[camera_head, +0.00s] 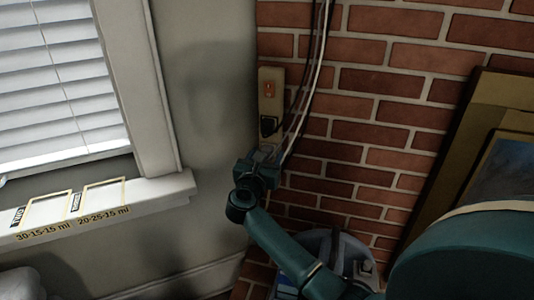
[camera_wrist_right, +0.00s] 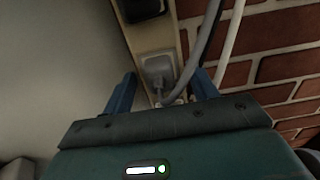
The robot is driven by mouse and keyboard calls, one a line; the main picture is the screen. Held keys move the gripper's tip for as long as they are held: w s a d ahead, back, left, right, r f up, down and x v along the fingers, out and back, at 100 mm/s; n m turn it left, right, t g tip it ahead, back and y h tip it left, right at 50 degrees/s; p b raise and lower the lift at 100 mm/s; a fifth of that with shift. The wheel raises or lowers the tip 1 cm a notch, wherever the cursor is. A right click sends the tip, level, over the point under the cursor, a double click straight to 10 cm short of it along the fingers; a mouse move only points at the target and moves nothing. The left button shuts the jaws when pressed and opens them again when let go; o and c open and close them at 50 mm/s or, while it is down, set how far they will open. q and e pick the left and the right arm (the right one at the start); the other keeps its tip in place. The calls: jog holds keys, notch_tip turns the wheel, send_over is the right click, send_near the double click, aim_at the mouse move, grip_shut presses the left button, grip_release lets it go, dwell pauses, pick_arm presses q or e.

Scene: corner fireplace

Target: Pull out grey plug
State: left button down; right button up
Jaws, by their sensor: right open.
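The grey plug (camera_wrist_right: 157,68) sits in the lower socket of a beige power strip (camera_head: 277,78) mounted upright in the corner by the brick wall. My right gripper (camera_head: 264,153) is at the lower end of the strip and mostly hides the plug in the head view. In the right wrist view, my right gripper (camera_wrist_right: 163,88) is open, with one blue finger on each side of the plug and visible gaps between. A grey cable (camera_wrist_right: 205,48) runs past the right finger. My left gripper is out of view.
A black plug (camera_head: 269,126) sits just above, below a red switch (camera_head: 268,89). Dark and white cables (camera_head: 319,60) hang along the brick wall. A window sill (camera_head: 160,192) juts out at left. Framed panels (camera_head: 480,120) lean at right.

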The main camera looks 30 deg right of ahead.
jog(key=shift+c, duration=0.2)
jog(key=c, duration=0.8)
grip_shut()
jog(key=shift+a, duration=0.1)
jog(key=shift+p+v, duration=0.5)
jog(key=shift+v, duration=2.45)
